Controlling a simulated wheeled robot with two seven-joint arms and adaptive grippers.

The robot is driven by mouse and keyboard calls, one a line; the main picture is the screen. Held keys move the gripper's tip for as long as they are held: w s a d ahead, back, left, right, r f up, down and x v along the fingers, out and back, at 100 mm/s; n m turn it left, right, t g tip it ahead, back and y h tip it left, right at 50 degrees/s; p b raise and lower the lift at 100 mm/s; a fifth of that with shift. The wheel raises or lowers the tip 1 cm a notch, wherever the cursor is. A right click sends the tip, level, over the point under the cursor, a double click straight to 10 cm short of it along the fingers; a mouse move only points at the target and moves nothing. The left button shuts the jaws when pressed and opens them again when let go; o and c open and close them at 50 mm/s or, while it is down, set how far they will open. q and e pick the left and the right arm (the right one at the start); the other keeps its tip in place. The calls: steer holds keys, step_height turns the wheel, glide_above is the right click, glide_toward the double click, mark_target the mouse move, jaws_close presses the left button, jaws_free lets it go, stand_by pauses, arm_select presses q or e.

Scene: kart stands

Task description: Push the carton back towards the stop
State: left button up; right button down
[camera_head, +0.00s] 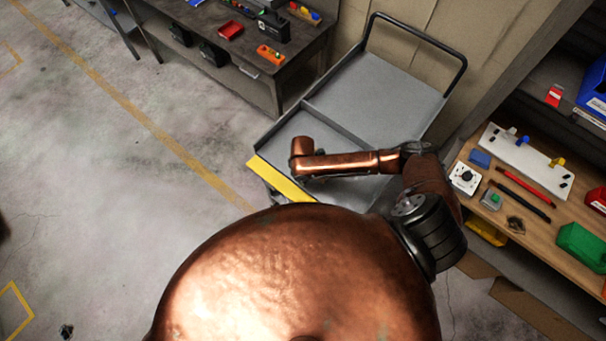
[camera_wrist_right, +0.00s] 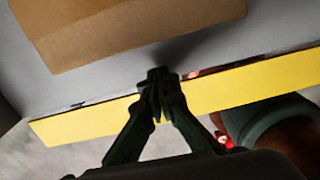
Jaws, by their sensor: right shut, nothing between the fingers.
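The brown carton (camera_wrist_right: 130,30) shows at the upper left of the right wrist view, lying on a grey surface. I cannot make it out in the head view. My right gripper (camera_wrist_right: 158,78) is shut and empty. Its tips overlap the yellow edge strip (camera_wrist_right: 230,86) in that view and appear apart from the carton; I cannot tell whether they touch the strip. In the head view my right arm reaches across the grey cart (camera_head: 400,90), and the fingers are hidden. I cannot identify the stop for certain. My left gripper is out of view.
The cart has a black push handle (camera_head: 420,30) at its far end and a yellow front strip (camera_head: 277,179). A dark workbench (camera_head: 265,75) stands behind at left. A wooden bench (camera_head: 550,225) with tools stands close at right. The floor at left is largely clear.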

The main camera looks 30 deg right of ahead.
steer(key=d, duration=0.1)
steer(key=w+d+p, duration=0.1)
steer(key=d, duration=0.1)
steer(key=shift+d, duration=0.1)
steer(key=shift+d+f, duration=0.1)
steer(key=shift+d, duration=0.1)
steer(key=shift+w+d, duration=0.1)
steer(key=shift+w, duration=0.05)
steer(key=shift+d, duration=0.1)
steer(key=w+d, duration=0.1)
steer(key=d, duration=0.3)
steer(key=w+d, duration=0.2)
steer(key=d, duration=0.2)
steer(key=w+d+b, duration=0.1)
steer(key=w+d, duration=0.1)
steer(key=d, duration=0.3)
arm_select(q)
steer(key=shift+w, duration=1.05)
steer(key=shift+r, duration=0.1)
